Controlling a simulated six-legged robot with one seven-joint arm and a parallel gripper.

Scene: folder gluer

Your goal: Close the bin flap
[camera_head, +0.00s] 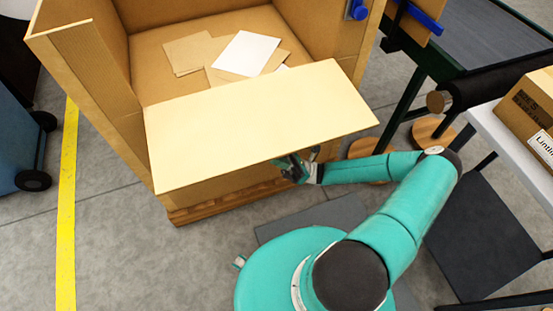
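The bin (92,75) is a large tan cardboard box at the upper middle, standing on a wooden base. Its front flap (255,125) is a pale yellow panel, folded outward and roughly level, so the bin's inside shows behind it. My gripper (290,168) is at the flap's front edge, right of the middle, at or just under the edge. Its fingers are small, dark and partly hidden, so I cannot tell whether they touch the flap or how far apart they are.
Flat cardboard sheets and a white sheet (246,53) lie inside the bin. A conveyor (480,40) and a labelled carton (530,110) on a white table stand at the right. A blue wheeled container (15,130) and yellow floor line (66,210) are at the left.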

